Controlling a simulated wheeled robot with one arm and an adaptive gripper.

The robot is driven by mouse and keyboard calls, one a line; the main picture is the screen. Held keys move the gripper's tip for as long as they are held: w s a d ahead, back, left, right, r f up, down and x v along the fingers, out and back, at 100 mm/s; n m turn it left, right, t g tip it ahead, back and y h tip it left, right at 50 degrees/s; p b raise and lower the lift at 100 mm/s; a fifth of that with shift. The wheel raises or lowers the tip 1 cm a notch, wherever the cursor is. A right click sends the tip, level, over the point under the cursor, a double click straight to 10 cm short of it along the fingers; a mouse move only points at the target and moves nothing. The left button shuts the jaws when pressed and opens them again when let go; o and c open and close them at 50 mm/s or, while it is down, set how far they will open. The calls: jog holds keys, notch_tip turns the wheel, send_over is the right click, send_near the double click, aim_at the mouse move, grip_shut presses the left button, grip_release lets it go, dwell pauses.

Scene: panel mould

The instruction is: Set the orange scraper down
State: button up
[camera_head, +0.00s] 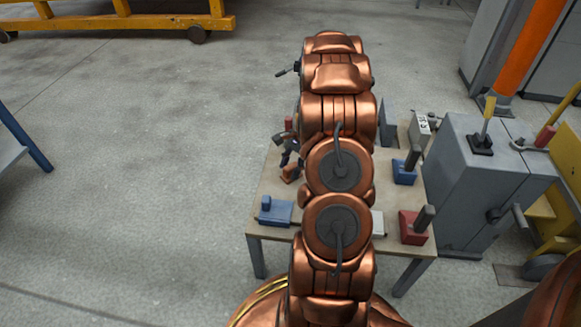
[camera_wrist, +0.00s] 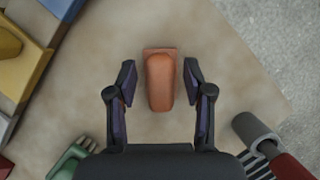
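The orange scraper (camera_wrist: 160,82) lies on the tan table top (camera_wrist: 95,95) in the wrist view, its length running up and down the picture. My gripper (camera_wrist: 160,74) is open around it, one finger on each side, with a gap showing between each finger and the scraper. In the head view the scraper (camera_head: 290,174) is a small orange shape near the table's left side, just below my gripper (camera_head: 287,155). My arm covers much of the table there. The height of the fingers over the table is hard to tell.
A blue block (camera_head: 274,211) stands at the table's front left. Another blue piece (camera_head: 404,172) and a red one (camera_head: 413,228) stand on the right, beside a grey cabinet (camera_head: 485,180). A green item (camera_wrist: 72,158) and a grey-and-red item (camera_wrist: 268,145) lie near the gripper.

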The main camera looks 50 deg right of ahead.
jog(key=p+v, duration=0.4)
jog(key=v, duration=0.8)
jog(key=shift+r, duration=0.2)
jog(key=s+a+r+n+g+h, duration=0.1)
jog(key=s+a+r+n, duration=0.15)
jog(key=a, duration=0.65)
jog(key=s+a+r+n+g, duration=0.1)
jog(key=a+r+n, duration=0.3)
jog(key=a, duration=0.4)
jog(key=s+a+r+n+g+h, duration=0.15)
jog(key=a+r+n, duration=0.25)
jog(key=a, duration=0.5)
jog(key=s+a+n+h, duration=0.1)
jog(key=s+a+n, duration=0.4)
jog(key=s, duration=0.4)
jog(key=s+a+r+n+g+h, duration=0.1)
jog(key=s+a+n, duration=0.3)
jog(key=s, duration=0.6)
jog(key=a, duration=0.2)
jog(key=shift+s+a+n, duration=0.3)
jog(key=shift+s+n, duration=0.05)
jog(key=shift+r, duration=0.2)
